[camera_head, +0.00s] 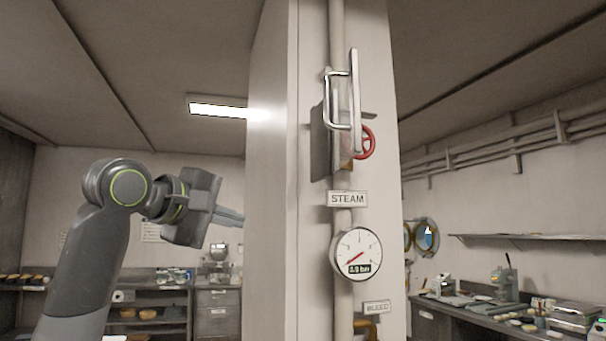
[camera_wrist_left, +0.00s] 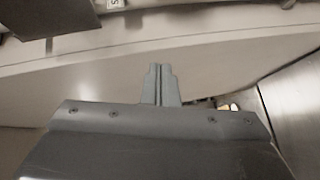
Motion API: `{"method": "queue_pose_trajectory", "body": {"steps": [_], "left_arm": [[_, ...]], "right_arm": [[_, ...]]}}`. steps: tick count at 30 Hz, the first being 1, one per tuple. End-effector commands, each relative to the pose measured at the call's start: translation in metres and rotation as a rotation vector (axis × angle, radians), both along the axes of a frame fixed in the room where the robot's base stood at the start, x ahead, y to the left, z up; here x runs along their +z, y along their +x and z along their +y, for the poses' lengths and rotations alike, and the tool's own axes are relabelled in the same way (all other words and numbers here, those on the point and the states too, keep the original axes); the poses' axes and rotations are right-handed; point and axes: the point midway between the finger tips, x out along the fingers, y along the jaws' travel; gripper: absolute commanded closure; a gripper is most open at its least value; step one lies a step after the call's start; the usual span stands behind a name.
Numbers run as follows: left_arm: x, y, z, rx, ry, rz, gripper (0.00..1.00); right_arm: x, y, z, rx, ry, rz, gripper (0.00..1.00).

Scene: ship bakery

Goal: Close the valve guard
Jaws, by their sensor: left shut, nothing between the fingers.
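The valve guard (camera_head: 356,90) is a narrow light-metal panel seen nearly edge-on, standing out from the pillar, so it looks open. Its bar handle (camera_head: 328,100) sticks out on the left side. The red valve wheel (camera_head: 368,143) shows uncovered just right of and below the guard; part of it is hidden. My left gripper (camera_head: 238,219) is left of the pillar, lower than the guard and apart from it. In the left wrist view its fingers (camera_wrist_left: 161,84) are together and empty, with the pale pillar face beyond. My right gripper is not in view.
The white pillar (camera_head: 272,190) stands beside my left gripper. It carries a vertical pipe, a STEAM sign (camera_head: 347,199), a round gauge (camera_head: 357,255) and a BLEED sign (camera_head: 377,307). Counters and shelves line both sides behind. The air left of the pillar is open.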

Motion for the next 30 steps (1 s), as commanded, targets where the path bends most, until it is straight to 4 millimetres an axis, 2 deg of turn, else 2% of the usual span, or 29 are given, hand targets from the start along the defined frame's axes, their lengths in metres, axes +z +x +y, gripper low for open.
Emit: {"method": "queue_pose_trajectory", "body": {"steps": [1,3,6,9,13,16,20,30], "left_arm": [[0.035,-0.021,-0.005,-0.015,-0.035,-0.020,1.00],[0.073,-0.048,-0.010,-0.040,-0.086,-0.030,1.00],[0.117,-0.087,-0.016,-0.074,-0.146,-0.040,1.00],[0.148,-0.118,-0.020,-0.101,-0.192,-0.045,1.00],[0.169,-0.142,-0.023,-0.124,-0.224,-0.046,1.00],[0.174,-0.146,-0.025,-0.129,-0.232,-0.043,1.00],[0.176,-0.137,-0.034,-0.131,-0.233,-0.041,1.00],[0.178,-0.085,-0.081,-0.132,-0.232,-0.040,1.00]], "right_arm": [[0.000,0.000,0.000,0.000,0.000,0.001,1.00],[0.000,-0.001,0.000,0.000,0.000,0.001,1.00],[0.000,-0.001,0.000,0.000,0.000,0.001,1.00],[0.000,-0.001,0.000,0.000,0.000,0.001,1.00],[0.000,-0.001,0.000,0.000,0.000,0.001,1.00],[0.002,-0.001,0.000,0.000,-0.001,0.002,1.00],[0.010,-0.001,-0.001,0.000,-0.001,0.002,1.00],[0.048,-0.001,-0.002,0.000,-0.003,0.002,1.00]]}}
